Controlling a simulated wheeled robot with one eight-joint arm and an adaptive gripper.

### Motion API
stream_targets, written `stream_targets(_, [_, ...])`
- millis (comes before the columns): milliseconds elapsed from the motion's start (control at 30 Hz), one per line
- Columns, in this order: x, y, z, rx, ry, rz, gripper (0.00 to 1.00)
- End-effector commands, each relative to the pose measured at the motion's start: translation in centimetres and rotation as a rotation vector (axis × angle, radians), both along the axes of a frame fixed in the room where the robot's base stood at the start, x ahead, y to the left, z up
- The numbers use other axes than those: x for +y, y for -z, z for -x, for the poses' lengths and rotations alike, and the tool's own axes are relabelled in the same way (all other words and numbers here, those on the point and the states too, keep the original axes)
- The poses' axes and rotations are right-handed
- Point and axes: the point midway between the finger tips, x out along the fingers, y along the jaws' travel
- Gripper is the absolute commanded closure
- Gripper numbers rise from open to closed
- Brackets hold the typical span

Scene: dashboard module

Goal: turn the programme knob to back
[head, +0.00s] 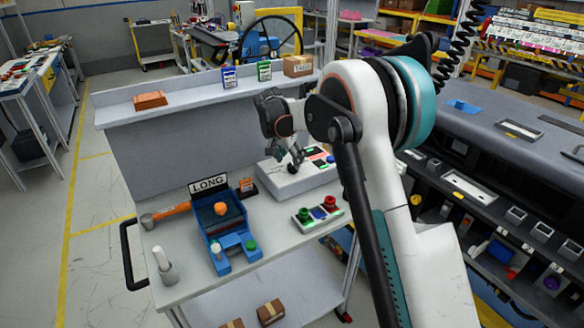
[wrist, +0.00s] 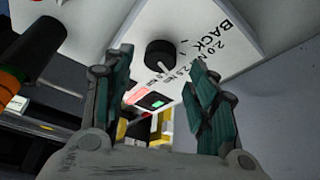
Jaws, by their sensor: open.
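The programme knob (wrist: 160,54) is a round black knob on a white panel (wrist: 128,22) in the wrist view. The word "BACK" is printed beside it on the right, with smaller markings such as "2.0" and "2.5" near it. In the head view my gripper (head: 287,157) is over the sloped white box (head: 290,184); the knob is largely hidden there.
A blue fixture (head: 213,229) with a "LONG" sign stands left of the white box. A small panel with coloured buttons (head: 318,214) lies in front. An orange-handled tool (head: 170,213) and a grey holder (head: 168,275) are at the left. A shelf (head: 200,97) runs behind.

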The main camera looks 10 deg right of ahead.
Motion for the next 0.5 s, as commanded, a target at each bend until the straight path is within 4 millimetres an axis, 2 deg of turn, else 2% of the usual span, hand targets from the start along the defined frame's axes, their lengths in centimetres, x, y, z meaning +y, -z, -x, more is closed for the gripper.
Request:
stream_targets(33, [-0.2,1.0,-0.2,0.000,0.000,0.000,0.47])
stream_targets(200, [-0.8,2.8,-0.8,0.000,0.000,0.000,0.47])
stream_targets(500, [-1.1,3.5,-1.0,0.000,0.000,0.000,0.47])
